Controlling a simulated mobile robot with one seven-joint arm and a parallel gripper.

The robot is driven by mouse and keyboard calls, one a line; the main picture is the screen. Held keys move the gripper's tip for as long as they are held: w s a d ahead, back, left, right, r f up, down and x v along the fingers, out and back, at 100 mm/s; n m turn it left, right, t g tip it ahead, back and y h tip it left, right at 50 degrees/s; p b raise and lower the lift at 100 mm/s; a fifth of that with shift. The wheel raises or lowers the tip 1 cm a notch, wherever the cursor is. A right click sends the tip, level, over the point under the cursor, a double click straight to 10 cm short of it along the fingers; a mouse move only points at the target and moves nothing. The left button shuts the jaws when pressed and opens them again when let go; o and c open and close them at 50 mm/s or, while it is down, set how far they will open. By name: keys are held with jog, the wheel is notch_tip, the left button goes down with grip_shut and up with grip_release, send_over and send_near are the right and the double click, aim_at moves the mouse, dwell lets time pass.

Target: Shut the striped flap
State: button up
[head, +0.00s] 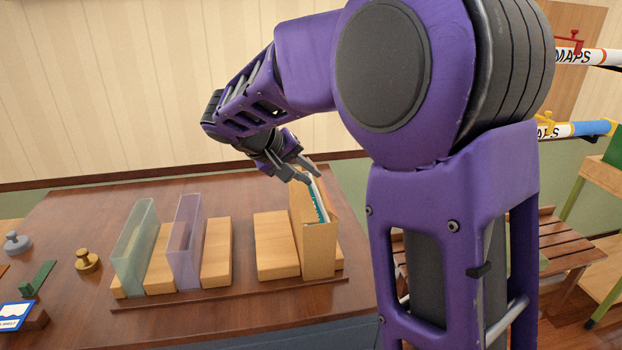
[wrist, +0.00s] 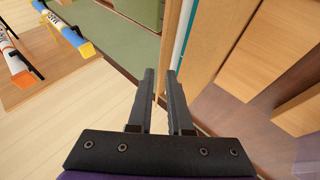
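I cannot make out a striped flap in either view. My gripper (head: 300,177) is over the top of an upright wooden file box (head: 319,250) on the brown table. Its two fingers stand apart in the wrist view (wrist: 161,72), with a narrow gap between them. A pale wood strip (wrist: 177,45) of the box runs down to the fingertips there. I cannot tell whether the fingers touch it. A thin item with a white and teal edge (head: 320,200) stands in the box.
A green clear divider (head: 134,245) and a purple clear divider (head: 184,240) stand left among wooden blocks (head: 276,245). A brass weight (head: 87,260) and a grey weight (head: 16,243) sit farther left. Map tubes (head: 585,57) and a slatted bench (head: 565,258) are at right.

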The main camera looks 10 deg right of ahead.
aim_at(321, 184)
jog(key=shift+x, duration=1.2)
grip_shut()
dwell(0.6)
